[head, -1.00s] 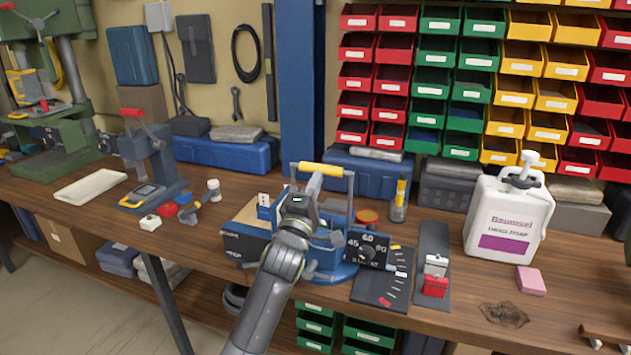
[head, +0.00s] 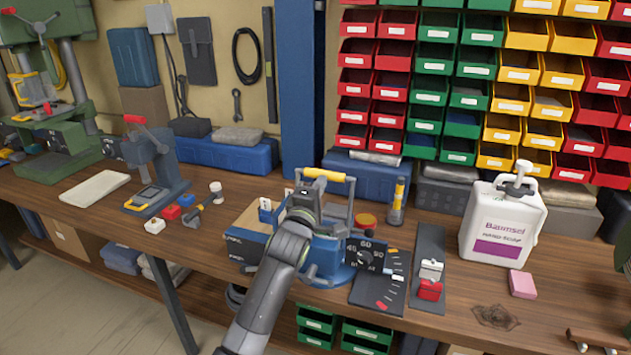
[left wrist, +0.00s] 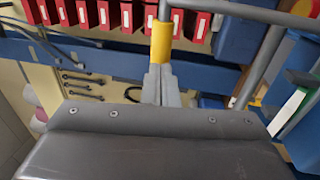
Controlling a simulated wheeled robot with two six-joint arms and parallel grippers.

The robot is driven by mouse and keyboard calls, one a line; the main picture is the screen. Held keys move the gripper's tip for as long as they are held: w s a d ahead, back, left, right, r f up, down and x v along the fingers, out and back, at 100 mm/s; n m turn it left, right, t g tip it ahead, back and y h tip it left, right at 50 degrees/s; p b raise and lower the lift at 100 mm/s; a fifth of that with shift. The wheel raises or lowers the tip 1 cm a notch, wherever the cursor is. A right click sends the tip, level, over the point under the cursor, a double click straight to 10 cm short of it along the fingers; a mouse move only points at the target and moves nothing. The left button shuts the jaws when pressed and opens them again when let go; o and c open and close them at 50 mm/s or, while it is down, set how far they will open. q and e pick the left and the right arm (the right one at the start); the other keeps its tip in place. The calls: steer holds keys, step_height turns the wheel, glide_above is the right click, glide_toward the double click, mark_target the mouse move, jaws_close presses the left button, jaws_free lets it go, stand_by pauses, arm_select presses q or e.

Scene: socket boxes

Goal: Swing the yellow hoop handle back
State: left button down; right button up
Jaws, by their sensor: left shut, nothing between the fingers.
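The hoop handle's yellow grip (head: 325,174) is the top bar of a grey hoop standing up from a blue machine (head: 328,262) with an angle dial (head: 366,256). My left gripper (head: 308,192) is in front of the hoop, just below the grip, and its body hides part of the hoop and machine. In the left wrist view, the gripper's shut, empty fingers (left wrist: 158,80) point at the yellow grip (left wrist: 162,42) and overlap its lower end. I cannot tell whether they touch it. My right gripper is not in view.
A white soap bottle (head: 503,225) and a pink block (head: 522,284) stand at the right. A grey strip with a red switch (head: 430,290) lies beside the machine. A screwdriver-like tool (head: 397,202) stands behind it. The wooden bench (head: 210,250) is clear at front left.

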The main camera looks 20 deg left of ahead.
arm_select(q)
steer(key=w+g+p, duration=0.1)
steer(key=p, duration=0.1)
steer(key=w+g+p, duration=0.1)
steer(key=w+p, duration=0.1)
steer(key=shift+r, duration=0.4)
steer(key=w+g+p, duration=0.1)
steer(key=w+f+g+p, duration=0.1)
steer(key=shift+w+d+g, duration=0.1)
steer(key=shift+w+g, duration=0.15)
steer(key=shift+g, duration=0.05)
steer(key=shift+p, duration=0.35)
